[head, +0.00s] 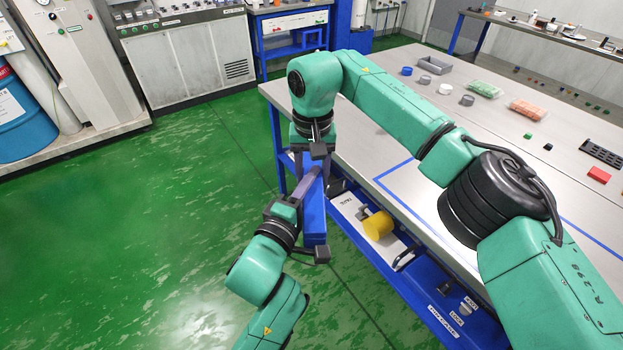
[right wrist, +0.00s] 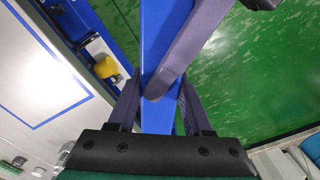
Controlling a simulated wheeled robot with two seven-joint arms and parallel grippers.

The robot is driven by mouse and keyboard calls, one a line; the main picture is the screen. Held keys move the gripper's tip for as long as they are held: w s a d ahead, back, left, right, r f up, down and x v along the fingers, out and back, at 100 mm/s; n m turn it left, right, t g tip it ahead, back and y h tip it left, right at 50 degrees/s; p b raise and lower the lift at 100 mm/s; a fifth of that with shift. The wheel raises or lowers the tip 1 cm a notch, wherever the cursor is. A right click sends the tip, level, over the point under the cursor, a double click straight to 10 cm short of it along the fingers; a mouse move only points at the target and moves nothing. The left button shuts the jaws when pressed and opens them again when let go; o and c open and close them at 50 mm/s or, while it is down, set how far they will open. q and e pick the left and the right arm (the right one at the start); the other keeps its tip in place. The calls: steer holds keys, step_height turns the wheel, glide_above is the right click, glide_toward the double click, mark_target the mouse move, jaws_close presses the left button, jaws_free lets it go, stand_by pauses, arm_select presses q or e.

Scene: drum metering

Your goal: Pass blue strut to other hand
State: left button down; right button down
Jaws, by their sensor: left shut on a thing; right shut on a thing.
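The blue strut (head: 315,228) is a long bar held in the air beside the bench, between my two arms. My right gripper (head: 314,168) is shut on its upper part, reaching down from above. My left gripper (head: 308,184) is shut on the strut from the lower left, with one purple-grey finger lying slantwise across it. Its other finger is hidden behind the strut. In the right wrist view, the strut (right wrist: 165,40) runs down between my right gripper's fingers (right wrist: 160,108), and the left gripper's finger (right wrist: 190,45) crosses it.
The bench (head: 400,185) with blue tape lines stands right of the strut. Green floor on the left is clear.

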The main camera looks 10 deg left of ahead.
steer(key=shift+s+a+f, duration=0.15)
steer(key=shift+f, duration=0.05)
stand_by(0.6)
steer(key=shift+c, duration=1.2)
jaws_free()
steer(key=shift+r, duration=0.1)
